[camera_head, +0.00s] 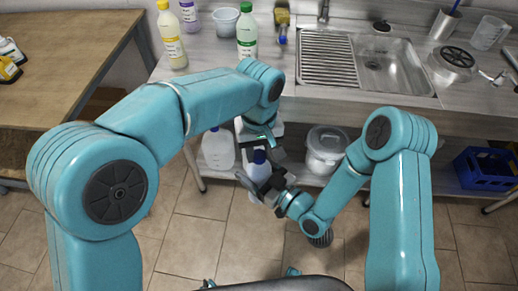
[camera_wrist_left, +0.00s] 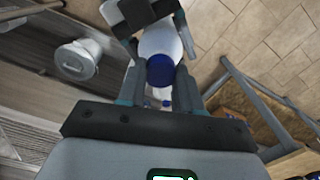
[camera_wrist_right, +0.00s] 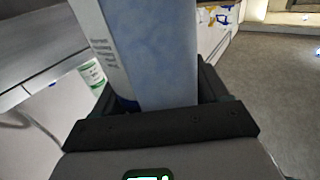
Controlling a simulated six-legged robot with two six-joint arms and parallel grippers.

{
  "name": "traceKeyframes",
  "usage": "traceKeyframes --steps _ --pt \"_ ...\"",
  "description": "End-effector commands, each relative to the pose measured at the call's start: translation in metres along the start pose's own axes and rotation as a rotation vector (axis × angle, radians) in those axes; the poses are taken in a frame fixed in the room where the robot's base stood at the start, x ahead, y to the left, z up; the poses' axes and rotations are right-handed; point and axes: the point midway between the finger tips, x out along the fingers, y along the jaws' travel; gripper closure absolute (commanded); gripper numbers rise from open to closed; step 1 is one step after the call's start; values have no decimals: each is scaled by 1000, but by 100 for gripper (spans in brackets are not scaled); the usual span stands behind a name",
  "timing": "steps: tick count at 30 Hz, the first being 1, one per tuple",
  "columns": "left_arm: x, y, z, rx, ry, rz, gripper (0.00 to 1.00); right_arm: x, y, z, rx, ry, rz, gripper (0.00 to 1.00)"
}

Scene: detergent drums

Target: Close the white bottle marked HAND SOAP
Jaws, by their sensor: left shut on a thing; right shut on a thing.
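The white bottle (camera_head: 257,171) with a blue cap (camera_head: 258,157) is in the air in front of the counter. Its white body (camera_wrist_left: 161,40) and blue cap (camera_wrist_left: 160,71) show in the left wrist view. My right gripper (camera_head: 262,187) is shut around the bottle's body. The pale body (camera_wrist_right: 150,50) fills the middle of the right wrist view, with small print too blurred to read. My left gripper (camera_wrist_left: 160,82) is at the cap end, its fingers shut on the cap's two sides. The cap's rim is partly hidden, so I cannot tell how tightly it sits.
The steel counter (camera_head: 220,62) holds a yellow bottle (camera_head: 171,38), a green-capped bottle (camera_head: 247,38) and a sink (camera_head: 390,70). A lidded pail (camera_head: 326,150) and a white jug (camera_head: 218,149) stand below. A wooden table (camera_head: 70,55) is at left; a blue crate (camera_head: 485,168) is at right.

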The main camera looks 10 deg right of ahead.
Motion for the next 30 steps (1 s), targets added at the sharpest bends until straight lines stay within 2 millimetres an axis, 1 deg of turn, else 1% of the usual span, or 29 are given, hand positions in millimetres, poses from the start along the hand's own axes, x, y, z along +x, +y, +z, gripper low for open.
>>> traceKeyframes --steps 3,6,10,11,12,13,23,26,30 --pt "0 0 0 209 -1 -1 100 0 0 -1 -1 3 1 100" --pt "0 0 0 348 -1 -1 100 0 0 -1 0 3 1 100" --pt "0 0 0 339 -1 -1 100 0 1 -1 0 3 1 100" --pt "0 0 0 338 -1 -1 59 0 1 -1 0 3 1 100" --pt "0 0 0 338 -1 -1 46 0 1 -1 0 3 1 100" --pt "0 0 0 338 -1 -1 37 0 1 -1 0 3 1 100" --pt "-2 0 0 336 0 0 36 0 0 -1 -1 3 1 100" --pt "-12 0 0 336 2 1 36 0 0 -1 -1 3 1 100" --pt "-40 1 -1 335 4 3 36 0 0 -1 -1 3 0 100"
